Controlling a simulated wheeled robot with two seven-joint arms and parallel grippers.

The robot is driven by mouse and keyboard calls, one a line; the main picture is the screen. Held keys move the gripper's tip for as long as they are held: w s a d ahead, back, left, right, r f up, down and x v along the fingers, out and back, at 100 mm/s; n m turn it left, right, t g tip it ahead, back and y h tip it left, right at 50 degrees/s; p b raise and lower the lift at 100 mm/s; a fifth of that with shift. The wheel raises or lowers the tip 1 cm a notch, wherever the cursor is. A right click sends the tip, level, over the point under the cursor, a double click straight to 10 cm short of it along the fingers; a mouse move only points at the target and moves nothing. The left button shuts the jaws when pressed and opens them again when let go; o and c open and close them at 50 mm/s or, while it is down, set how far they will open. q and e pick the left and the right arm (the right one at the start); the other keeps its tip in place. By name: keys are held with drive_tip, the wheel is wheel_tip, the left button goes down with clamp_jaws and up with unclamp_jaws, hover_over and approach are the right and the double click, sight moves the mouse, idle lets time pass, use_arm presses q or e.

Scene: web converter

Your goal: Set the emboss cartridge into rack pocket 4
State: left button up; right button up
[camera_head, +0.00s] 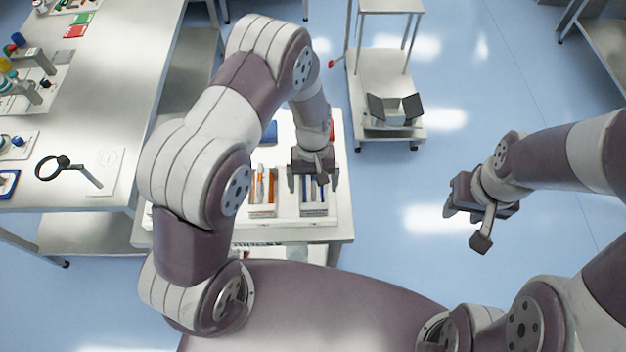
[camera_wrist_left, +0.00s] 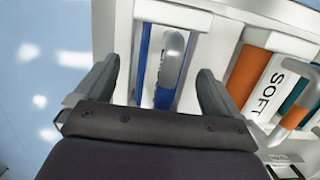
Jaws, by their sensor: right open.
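My left gripper (camera_head: 313,178) is above the cartridge rack on the white-topped cart. In the left wrist view the fingers (camera_wrist_left: 156,80) are spread, with a blue cartridge (camera_wrist_left: 148,48) and its grey looped handle (camera_wrist_left: 171,65) between them; the fingers do not appear to touch the handle. No emboss label or pocket number is readable. My right gripper (camera_head: 466,217) is open and empty over the floor.
A steel bench (camera_head: 118,75) with tools, a black ring-shaped tool (camera_head: 52,167) and small parts stands at left. A wheeled steel trolley (camera_head: 385,100) with a dark-flapped box stands beyond the cart.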

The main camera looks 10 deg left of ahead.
use_arm(q)
drive_tip(key=r+b, duration=0.1)
drive_tip(key=r, duration=0.3)
drive_tip(key=w+r+b, duration=0.1)
drive_tip(key=r, duration=0.3)
drive_tip(key=w+r+b, duration=0.1)
drive_tip(key=r, duration=0.2)
drive_tip(key=shift+w+a+r, duration=0.1)
drive_tip(key=shift+a+r, duration=0.25)
drive_tip(key=shift+r, duration=0.4)
drive_tip(key=shift+w, duration=0.1)
